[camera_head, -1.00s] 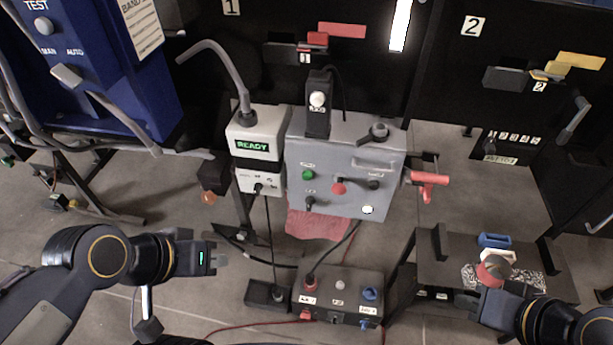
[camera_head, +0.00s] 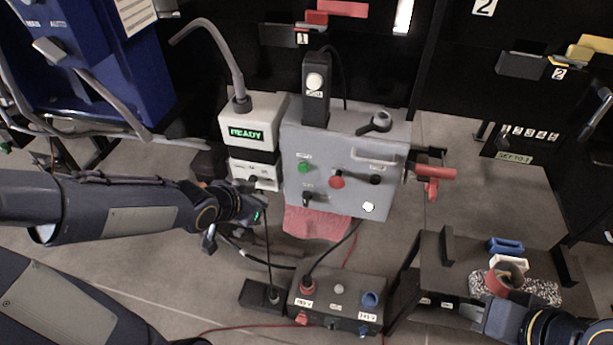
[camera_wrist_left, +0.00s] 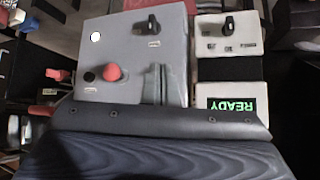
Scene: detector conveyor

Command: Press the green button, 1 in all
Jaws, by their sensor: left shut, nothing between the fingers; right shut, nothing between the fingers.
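The green button (camera_head: 304,167) is on the upper left of the grey panel box's (camera_head: 340,185) front face in the head view. My left gripper (camera_head: 259,214) is shut and empty, left of and below the button, beside the white unit, and apart from the button in the picture. In the left wrist view, which shows the panel upside down, the shut fingers (camera_wrist_left: 157,82) stand in front of the panel, and the green button cannot be seen. My right gripper (camera_head: 484,312) is shut at the lower right, far from the button.
A red knob (camera_head: 336,180) and black knobs sit near the button. The white unit (camera_head: 252,122) with a lit READY display adjoins the panel on the left. A dark socket box (camera_head: 338,300) lies below. A small bench (camera_head: 437,272) stands at right.

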